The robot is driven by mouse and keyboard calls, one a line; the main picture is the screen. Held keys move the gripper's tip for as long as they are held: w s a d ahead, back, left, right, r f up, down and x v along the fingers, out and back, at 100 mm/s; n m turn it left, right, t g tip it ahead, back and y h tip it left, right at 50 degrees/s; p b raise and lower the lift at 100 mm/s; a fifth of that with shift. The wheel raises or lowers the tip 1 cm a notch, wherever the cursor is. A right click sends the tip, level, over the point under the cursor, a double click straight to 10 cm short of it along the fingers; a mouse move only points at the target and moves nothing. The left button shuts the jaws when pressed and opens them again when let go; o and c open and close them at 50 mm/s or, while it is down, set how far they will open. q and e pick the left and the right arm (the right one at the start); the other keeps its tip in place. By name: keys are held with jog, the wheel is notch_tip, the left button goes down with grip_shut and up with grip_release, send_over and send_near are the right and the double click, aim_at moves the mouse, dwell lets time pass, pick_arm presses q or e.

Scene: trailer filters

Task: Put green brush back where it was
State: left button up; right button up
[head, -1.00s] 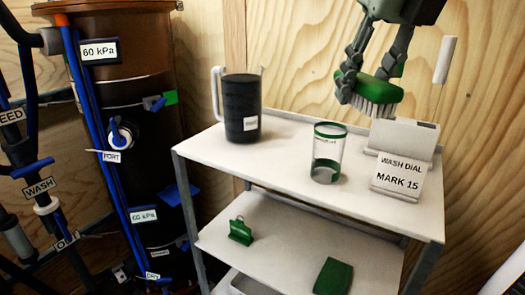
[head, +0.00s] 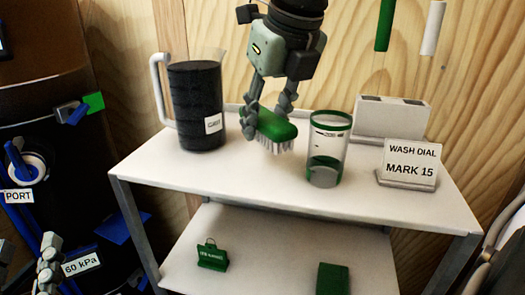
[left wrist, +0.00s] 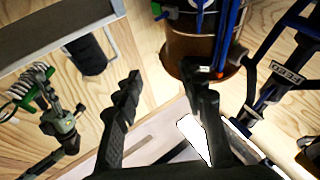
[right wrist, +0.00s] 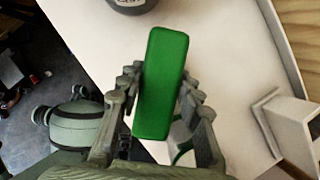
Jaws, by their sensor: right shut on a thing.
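The green brush (head: 275,124) has a green back and white bristles facing down. My right gripper (head: 266,118) is shut on it, just above the top shelf between the dark pitcher and the glass beaker. I cannot tell whether the bristles touch the shelf. In the right wrist view the brush's green back (right wrist: 160,80) lies lengthwise between the fingers. My left gripper (left wrist: 163,85) is open and empty in its wrist view, away from the brush. Part of it shows at the lower left of the head view.
The white cart's top shelf (head: 250,190) holds the dark pitcher (head: 195,105), glass beaker (head: 330,150), a white slotted block (head: 375,118) and the "WASH DIAL MARK 15" sign (head: 410,163). The lower shelf holds a green tagged item (head: 212,257) and a green pad (head: 332,279).

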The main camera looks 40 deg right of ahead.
aim_at(264, 165)
notch_tip(264, 165, down, 4)
jog(key=shift+f+b, duration=0.15)
jog(key=shift+b, duration=0.2)
jog(key=shift+f, duration=0.35)
pick_arm(q)
jog(key=shift+s+a+r+t, duration=0.15)
jog(key=shift+a+r+t, duration=0.1)
jog(key=shift+r+t, duration=0.5)
pick_arm(e)
jog(key=shift+f, duration=0.1)
jog(key=o, duration=1)
pick_arm(q)
jog(key=shift+s+a+r, duration=0.1)
jog(key=shift+r, duration=0.3)
